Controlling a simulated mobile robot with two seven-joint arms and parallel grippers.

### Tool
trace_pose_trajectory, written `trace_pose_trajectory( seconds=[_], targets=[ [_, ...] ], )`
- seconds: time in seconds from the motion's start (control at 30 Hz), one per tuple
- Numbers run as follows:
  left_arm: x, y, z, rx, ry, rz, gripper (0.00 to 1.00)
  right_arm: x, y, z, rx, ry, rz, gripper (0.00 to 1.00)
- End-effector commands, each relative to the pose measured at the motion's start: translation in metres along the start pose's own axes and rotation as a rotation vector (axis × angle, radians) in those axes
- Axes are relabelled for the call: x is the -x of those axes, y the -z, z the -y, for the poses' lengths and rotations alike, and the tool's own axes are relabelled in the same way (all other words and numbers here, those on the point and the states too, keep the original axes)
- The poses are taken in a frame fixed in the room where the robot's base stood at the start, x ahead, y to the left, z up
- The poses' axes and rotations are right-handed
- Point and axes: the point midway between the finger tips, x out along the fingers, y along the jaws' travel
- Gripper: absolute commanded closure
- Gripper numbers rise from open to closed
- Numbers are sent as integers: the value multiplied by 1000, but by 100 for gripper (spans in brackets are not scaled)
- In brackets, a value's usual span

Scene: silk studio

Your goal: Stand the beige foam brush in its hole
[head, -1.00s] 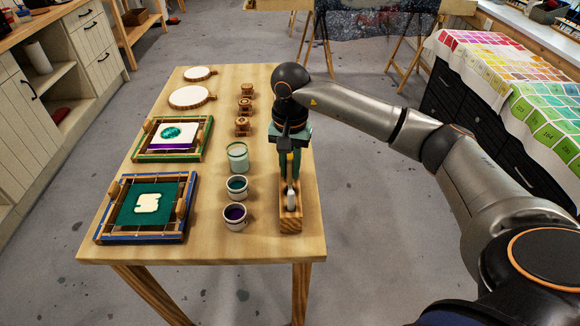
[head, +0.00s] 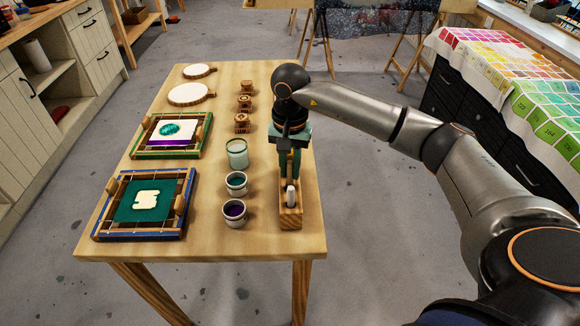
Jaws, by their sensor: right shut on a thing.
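My right gripper (head: 289,178) points down over the back part of a wooden block holder (head: 291,223) near the table's right edge. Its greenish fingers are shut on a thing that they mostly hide. I take this to be the beige foam brush, but I cannot make out its foam or its handle's end. A pale upright piece (head: 291,197) shows at the front of the holder, just in front of the fingers. The holder's holes are too small or covered to see. My left gripper is not in view.
Left of the holder stand a pale green jar (head: 237,153), a teal pot (head: 236,184) and a purple pot (head: 234,213). Wooden stamps (head: 242,122) stand behind. Two framed screens (head: 140,235) (head: 136,149) lie at the left. The table front (head: 200,247) is clear.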

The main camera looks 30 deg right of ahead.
Motion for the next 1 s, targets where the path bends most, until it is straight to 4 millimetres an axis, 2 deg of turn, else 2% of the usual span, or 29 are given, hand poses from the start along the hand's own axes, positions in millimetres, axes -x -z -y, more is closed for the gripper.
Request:
trace_pose_trajectory(
  seconds=[0.6, 1.0],
  targets=[
    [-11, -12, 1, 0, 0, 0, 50, -20, 0, 0, -1, 0, 0, 100],
    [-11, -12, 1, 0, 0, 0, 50, -21, 0, 0, 0, 0, 0, 100]
  ],
)
